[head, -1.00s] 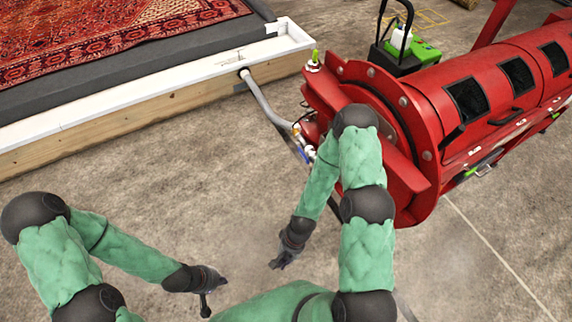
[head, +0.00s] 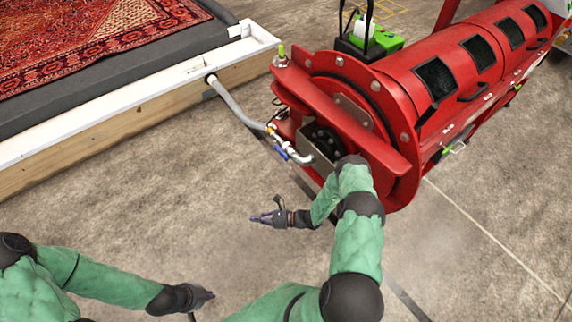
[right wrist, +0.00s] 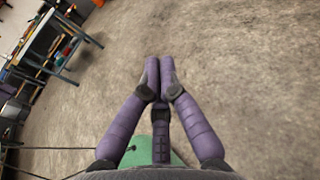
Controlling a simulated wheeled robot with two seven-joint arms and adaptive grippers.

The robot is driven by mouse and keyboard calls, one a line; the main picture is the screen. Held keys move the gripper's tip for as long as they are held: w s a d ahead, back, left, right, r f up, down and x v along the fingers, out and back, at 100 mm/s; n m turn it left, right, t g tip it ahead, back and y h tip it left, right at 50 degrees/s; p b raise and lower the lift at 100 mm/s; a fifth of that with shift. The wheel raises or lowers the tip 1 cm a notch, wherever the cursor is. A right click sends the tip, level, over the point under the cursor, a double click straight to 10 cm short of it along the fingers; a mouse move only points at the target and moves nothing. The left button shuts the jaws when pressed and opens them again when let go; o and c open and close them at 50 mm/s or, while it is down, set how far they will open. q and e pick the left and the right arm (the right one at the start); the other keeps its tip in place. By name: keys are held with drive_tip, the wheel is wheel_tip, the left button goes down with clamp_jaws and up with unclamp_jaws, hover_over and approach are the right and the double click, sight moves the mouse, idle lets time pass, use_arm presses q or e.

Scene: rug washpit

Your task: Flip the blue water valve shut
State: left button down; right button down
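The blue valve handle (head: 281,153) sits on the pipe fitting at the near end of the red machine, just below the brass and silver joints. It is small, and its exact angle is hard to judge. My right gripper (head: 262,218) is over the floor, below and slightly left of the valve, clear of it, with its fingers pointing left. In the right wrist view the purple fingertips (right wrist: 160,75) are together with nothing between them. My left gripper (head: 207,295) is low over the floor, far from the valve; its finger opening is too small to make out.
The red machine (head: 400,85) fills the upper right. A grey hose (head: 238,108) runs from the valve fitting to the white-topped wooden pit wall (head: 120,111). A patterned rug (head: 80,45) lies beyond. The concrete floor left of my right gripper is clear.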

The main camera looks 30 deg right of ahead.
sight(279, 151)
drive_tip(key=w+d+m+t+h, duration=0.1)
drive_tip(key=d+m+t+h, duration=0.3)
drive_tip(key=d, duration=0.7)
drive_tip(key=w+d+m+t+h+b, duration=0.1)
drive_tip(key=d+m+t+h, duration=0.4)
drive_tip(key=d, duration=0.7)
drive_tip(key=shift+w+r+t+h, duration=0.15)
drive_tip(key=shift+w+t+h, duration=0.55)
drive_tip(key=shift+t+h, duration=0.3)
drive_tip(key=shift+w, duration=0.1)
drive_tip(key=w+r+b, duration=0.1)
drive_tip(key=w+r, duration=0.5)
drive_tip(key=w, duration=0.3)
drive_tip(key=shift+w+a+r, duration=0.2)
drive_tip(key=shift+a+r, duration=0.05)
drive_tip(key=shift+a, duration=0.1)
